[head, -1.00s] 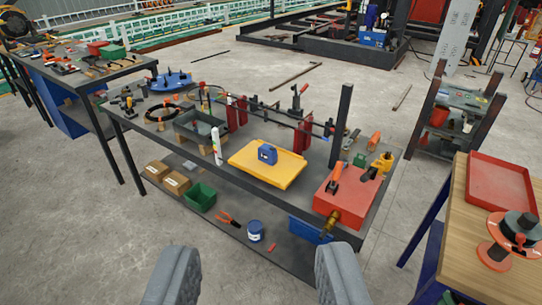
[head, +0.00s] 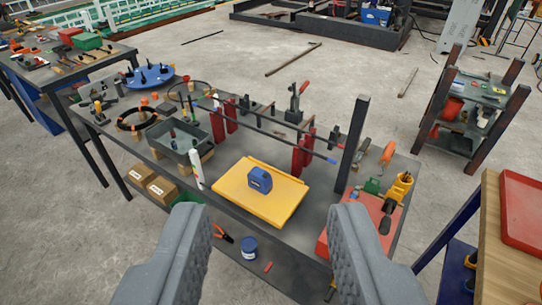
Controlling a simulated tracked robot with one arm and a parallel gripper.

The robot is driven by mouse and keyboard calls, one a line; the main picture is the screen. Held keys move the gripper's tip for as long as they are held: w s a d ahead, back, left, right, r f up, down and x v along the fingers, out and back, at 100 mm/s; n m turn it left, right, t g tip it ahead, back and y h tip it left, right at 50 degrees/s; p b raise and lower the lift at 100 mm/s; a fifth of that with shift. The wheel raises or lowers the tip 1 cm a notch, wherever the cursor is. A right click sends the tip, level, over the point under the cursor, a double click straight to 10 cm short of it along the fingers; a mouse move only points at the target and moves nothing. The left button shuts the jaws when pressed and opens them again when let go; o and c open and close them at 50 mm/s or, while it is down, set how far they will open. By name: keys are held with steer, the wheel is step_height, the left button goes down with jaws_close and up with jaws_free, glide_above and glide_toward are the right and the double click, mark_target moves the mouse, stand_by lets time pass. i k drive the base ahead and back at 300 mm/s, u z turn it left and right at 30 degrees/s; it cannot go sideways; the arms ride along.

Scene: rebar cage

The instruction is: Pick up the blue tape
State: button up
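The blue tape (head: 260,180) is a small blue, rounded case standing on a yellow board (head: 285,204) on the dark workbench. My gripper (head: 268,222) shows as two grey padded fingers at the bottom of the view. The fingers are wide apart with nothing between them. The tape is ahead of the fingertips, farther off, roughly in line with the gap between them.
A white tube (head: 196,169) stands left of the board, beside a grey bin (head: 181,139). A dark upright post (head: 351,145) and red clamps (head: 302,152) rise behind and right. A red case (head: 372,222) is at the right. A wooden table (head: 487,240) stands farther right.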

mark_target(260, 180)
steer(key=i, duration=0.85)
steer(key=u, duration=0.1)
